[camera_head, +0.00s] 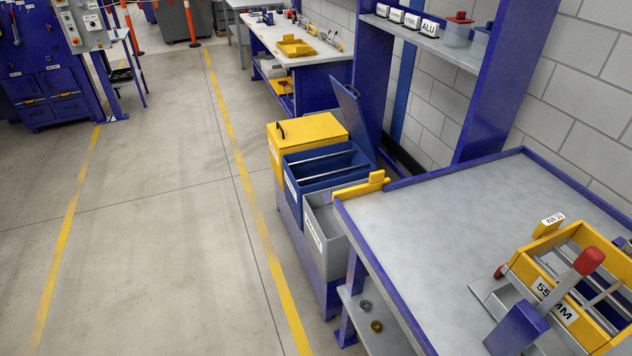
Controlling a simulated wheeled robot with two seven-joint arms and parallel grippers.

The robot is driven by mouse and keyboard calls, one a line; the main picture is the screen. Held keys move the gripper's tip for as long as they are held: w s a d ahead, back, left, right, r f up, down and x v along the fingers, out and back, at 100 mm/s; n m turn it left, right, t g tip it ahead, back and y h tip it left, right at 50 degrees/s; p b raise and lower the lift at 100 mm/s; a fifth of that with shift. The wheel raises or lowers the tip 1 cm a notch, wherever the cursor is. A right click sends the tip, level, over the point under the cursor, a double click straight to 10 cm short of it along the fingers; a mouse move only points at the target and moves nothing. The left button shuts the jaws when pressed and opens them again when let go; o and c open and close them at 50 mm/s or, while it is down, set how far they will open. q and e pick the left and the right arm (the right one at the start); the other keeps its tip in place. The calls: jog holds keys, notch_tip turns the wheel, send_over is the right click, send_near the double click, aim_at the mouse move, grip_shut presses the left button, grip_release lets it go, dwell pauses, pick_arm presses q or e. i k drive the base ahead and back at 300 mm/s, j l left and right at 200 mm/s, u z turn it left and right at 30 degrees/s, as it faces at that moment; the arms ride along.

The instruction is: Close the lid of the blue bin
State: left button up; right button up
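The blue bin (325,168) stands in the middle of a row of three bins beside the walkway. Its blue lid (351,117) is open, standing up and leaning back at the bin's right side. The bin's top is open and light bars cross its mouth. A label on its front is partly visible. Neither of my grippers is in view.
A yellow bin (307,131) with its lid shut stands behind the blue bin, and an open grey bin (325,229) stands in front. A blue-edged workbench (450,215) with a yellow tray (578,270) fills the right. The concrete floor (170,240) to the left is clear.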

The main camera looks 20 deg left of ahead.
aim_at(349, 104)
jog(key=i+j+u, duration=0.15)
jog(key=i+j, duration=0.2)
jog(key=i+j+u, duration=0.15)
jog(key=i+j, duration=0.15)
jog(key=i, duration=0.3)
jog(key=i+j+u, duration=0.3)
jog(key=i+j, duration=0.45)
jog(key=j, duration=0.1)
